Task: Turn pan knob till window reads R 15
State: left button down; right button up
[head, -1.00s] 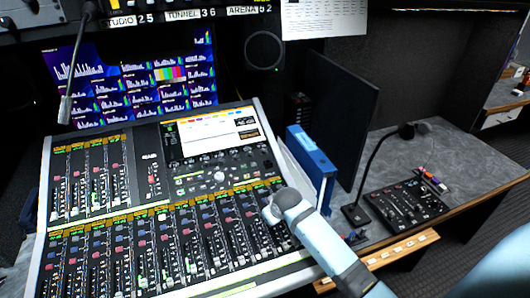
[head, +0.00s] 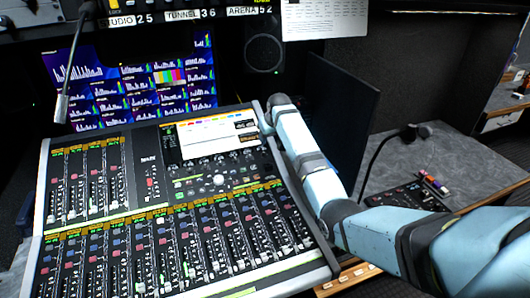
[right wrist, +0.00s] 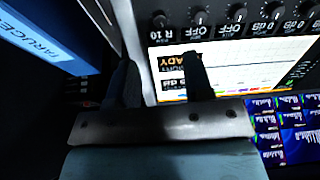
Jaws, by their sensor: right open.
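The pan knob (right wrist: 160,19) is a dark round knob at the top of the right wrist view. The window beside it reads R 10. It is at the left end of a row of knobs along the console screen (right wrist: 225,75). My right gripper (right wrist: 161,64) is open and empty, its two dark fingers pointing toward the knob, with a visible gap in the picture. In the head view my right arm reaches the console's upper right corner, and its gripper is mostly hidden. My left gripper is not in view.
The mixing console (head: 140,205) has several faders. A blue binder (right wrist: 45,32) stands close beside the gripper. A dark panel (head: 340,110) stands right of the arm. A gooseneck microphone (head: 63,105) hangs at left. A small control box (head: 405,197) sits on the right desk.

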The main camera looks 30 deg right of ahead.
aim_at(264, 153)
jog(key=b+x, duration=0.1)
jog(key=x, duration=0.9)
jog(key=shift+w, duration=0.1)
grip_shut()
